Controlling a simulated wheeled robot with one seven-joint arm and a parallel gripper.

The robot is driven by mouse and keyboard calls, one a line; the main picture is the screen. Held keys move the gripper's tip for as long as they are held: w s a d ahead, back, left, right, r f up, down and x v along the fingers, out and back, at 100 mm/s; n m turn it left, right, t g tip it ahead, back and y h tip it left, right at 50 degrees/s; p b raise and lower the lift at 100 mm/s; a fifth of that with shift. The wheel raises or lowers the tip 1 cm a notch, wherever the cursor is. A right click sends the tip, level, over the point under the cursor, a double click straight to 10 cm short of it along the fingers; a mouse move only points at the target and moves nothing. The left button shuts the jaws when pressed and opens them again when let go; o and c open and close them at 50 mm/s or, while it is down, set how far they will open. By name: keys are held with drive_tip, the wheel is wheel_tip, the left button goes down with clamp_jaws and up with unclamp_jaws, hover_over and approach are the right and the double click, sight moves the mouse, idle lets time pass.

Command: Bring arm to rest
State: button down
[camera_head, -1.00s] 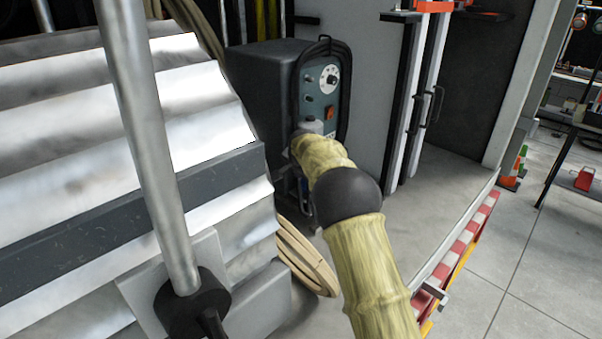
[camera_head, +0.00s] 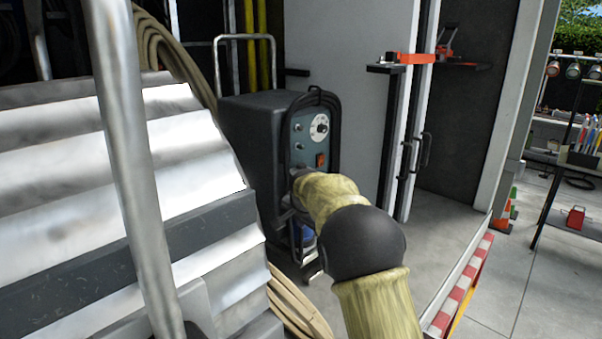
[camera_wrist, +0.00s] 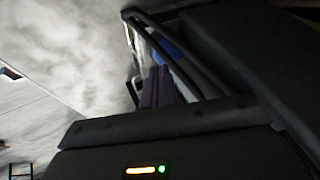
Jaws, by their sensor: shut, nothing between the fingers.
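My arm, in a yellowish sleeve with a black round joint, reaches from the bottom right of the head view towards a dark grey machine (camera_head: 262,135) with a dial panel. The arm's far end is in front of the lower part of that panel; whether it touches cannot be told. My gripper (camera_wrist: 160,88) shows in the wrist view as dark narrow fingers beyond a black housing with small lights. The fingers are together with nothing between them. In the head view the fingers are hidden.
A ribbed metal slope (camera_head: 110,150) and an upright metal pole (camera_head: 125,150) fill the left. A white door panel (camera_head: 352,75) stands behind. Open floor (camera_head: 500,275) lies at right, past a red-and-white striped edge (camera_head: 463,295).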

drive_tip(key=s+d+f+n+g, duration=0.1)
drive_tip(key=s+d+f+n, duration=0.1)
drive_tip(key=s+d, duration=0.5)
drive_tip(key=s+d+f+n+g, duration=0.1)
drive_tip(key=s+d+f, duration=0.1)
drive_tip(key=s+d, duration=0.5)
drive_tip(key=s+d+f+n+g, duration=0.1)
drive_tip(key=s+f+n, duration=0.1)
drive_tip(key=s, duration=1)
drive_tip(key=s+d+f+n+g, duration=0.1)
drive_tip(key=s+f, duration=0.2)
drive_tip(key=s, duration=0.8)
drive_tip(key=shift+s+d+f+n+h, duration=0.15)
drive_tip(key=shift+s+d+n+h, duration=0.25)
drive_tip(key=shift+w, duration=0.1)
